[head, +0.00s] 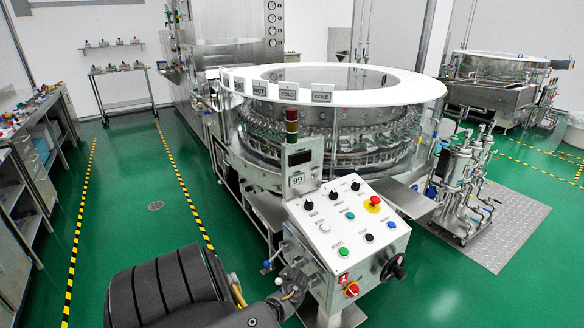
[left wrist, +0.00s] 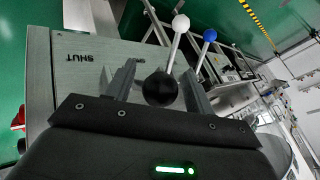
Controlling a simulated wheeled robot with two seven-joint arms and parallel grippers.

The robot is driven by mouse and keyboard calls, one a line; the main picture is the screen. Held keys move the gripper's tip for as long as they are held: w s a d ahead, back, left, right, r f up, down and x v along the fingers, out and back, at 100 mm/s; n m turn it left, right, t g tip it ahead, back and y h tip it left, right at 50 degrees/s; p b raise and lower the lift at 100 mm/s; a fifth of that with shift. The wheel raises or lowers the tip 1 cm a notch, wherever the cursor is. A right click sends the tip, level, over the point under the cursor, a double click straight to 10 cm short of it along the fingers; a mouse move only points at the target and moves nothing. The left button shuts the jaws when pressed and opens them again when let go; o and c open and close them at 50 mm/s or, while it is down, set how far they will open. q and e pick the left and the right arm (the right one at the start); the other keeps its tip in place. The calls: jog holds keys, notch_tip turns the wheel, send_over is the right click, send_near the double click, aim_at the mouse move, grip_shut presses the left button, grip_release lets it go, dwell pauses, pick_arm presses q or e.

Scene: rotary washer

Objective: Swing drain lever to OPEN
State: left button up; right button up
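In the left wrist view, a black ball knob (left wrist: 160,88) sits between the two fingers of my left gripper (left wrist: 158,80), with a gap visible beside it. The gripper is open around the knob. The word SHUT (left wrist: 78,58) is upside down on the grey panel to the left. A rod with a white ball (left wrist: 180,22) rises behind the black knob. A lever with a blue ball (left wrist: 210,35) is to its right. In the head view, my left gripper (head: 292,284) is at the left side of the control box, partly hidden by my arm. My right gripper is not in view.
The white control panel (head: 345,225) with coloured buttons stands beside the gripper. A red rotary switch (head: 352,289) and black handwheel (head: 393,268) are on its front. The round washer (head: 330,88) is behind. Green floor (head: 130,205) is clear to the left.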

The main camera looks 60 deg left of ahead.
pick_arm(q)
jog(key=shift+s+d, duration=0.1)
jog(key=shift+s, duration=0.05)
jog(key=shift+s+d+r, duration=0.15)
jog(key=shift+r, duration=0.1)
jog(key=p+v, duration=0.2)
jog(key=v, duration=0.8)
jog(key=s+d+f+m+h, duration=0.1)
jog(key=s+d+f+m, duration=0.1)
jog(key=s+d+f, duration=0.65)
jog(key=s+d+f+m+h, duration=0.2)
jog(key=s+d+f, duration=0.25)
jog(key=f, duration=0.75)
jog(key=s+d+f+m+g+h, duration=0.1)
jog(key=s+d+f+h, duration=0.1)
jog(key=s+d+f, duration=0.3)
jog(key=s+d+f+g+h, duration=0.1)
jog(key=s+d+f, duration=0.4)
jog(key=s+d, duration=0.6)
jog(key=s+h, duration=0.1)
jog(key=s, duration=0.2)
jog(key=shift+d+m, duration=0.25)
jog(key=shift+m, duration=0.15)
